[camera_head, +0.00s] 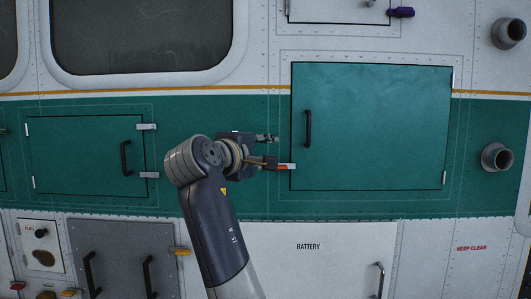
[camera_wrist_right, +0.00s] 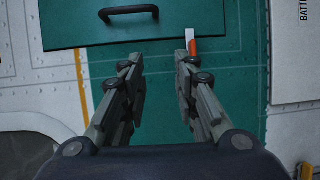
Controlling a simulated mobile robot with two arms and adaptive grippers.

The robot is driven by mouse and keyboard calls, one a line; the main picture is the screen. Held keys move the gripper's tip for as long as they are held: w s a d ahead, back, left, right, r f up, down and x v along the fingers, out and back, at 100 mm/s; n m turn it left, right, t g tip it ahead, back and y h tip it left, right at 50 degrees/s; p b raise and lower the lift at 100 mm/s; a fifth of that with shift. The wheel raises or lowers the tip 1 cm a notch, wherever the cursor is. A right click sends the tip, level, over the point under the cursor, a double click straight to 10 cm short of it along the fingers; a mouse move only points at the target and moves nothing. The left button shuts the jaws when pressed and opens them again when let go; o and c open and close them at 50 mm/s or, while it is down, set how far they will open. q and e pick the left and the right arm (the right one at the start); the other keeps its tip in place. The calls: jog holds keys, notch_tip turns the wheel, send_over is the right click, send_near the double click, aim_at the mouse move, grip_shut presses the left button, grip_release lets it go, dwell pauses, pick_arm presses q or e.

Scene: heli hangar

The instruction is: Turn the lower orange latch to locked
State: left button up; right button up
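The lower orange latch (camera_head: 284,166) shows as a short orange and pale bar at the lower left edge of the large green door (camera_head: 372,125). It lies about horizontal in the head view. It also shows in the right wrist view (camera_wrist_right: 193,46), just beyond the tip of one finger. My right gripper (camera_head: 272,150) is open in front of the door's left edge, with its lower finger close to the latch; I cannot tell if they touch. In the right wrist view the gap between the fingers (camera_wrist_right: 160,58) is empty. No upper latch is clearly visible. My left gripper is not in view.
The door has a black handle (camera_head: 308,128) to the right of the gripper. A smaller green door (camera_head: 85,155) is at left. Round ports (camera_head: 497,157) stick out at far right. A white battery panel (camera_head: 330,265) is below.

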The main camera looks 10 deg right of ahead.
jog(key=w+a+f+n+g+y, duration=0.15)
jog(key=w+f, duration=0.35)
jog(key=f, duration=1.2)
jog(key=w+f+n+y, duration=0.1)
jog(key=w+f+y, duration=0.25)
jog(key=f, duration=1.35)
jog(key=s+f+m+g+y, duration=0.15)
jog(key=s+f, duration=0.35)
jog(key=f, duration=1.2)
jog(key=s+f+g+y, duration=0.2)
jog(key=s+f, duration=0.3)
jog(key=f, duration=1.2)
jog(key=s+d+f+m+g+y, duration=0.1)
jog(key=s+d+f+m+g, duration=0.1)
jog(key=s+f, duration=1.15)
jog(key=s+d+f+m+g+y, duration=0.1)
jog(key=s+f+m+g, duration=0.1)
jog(key=s+f, duration=1.15)
jog(key=s+d+f+m+g, duration=0.1)
jog(key=s+d+f, duration=0.1)
jog(key=s, duration=0.8)
jog(key=s+d+f+m+g, duration=0.1)
jog(key=s+d+f+m, duration=0.1)
jog(key=s, duration=0.9)
jog(key=s+d+f+m+g, duration=0.1)
jog(key=s+d+f, duration=0.1)
jog(key=s, duration=0.9)
jog(key=shift+s+f+m, duration=0.2)
jog(key=shift+f+m, duration=0.2)
jog(key=shift+f, duration=0.5)
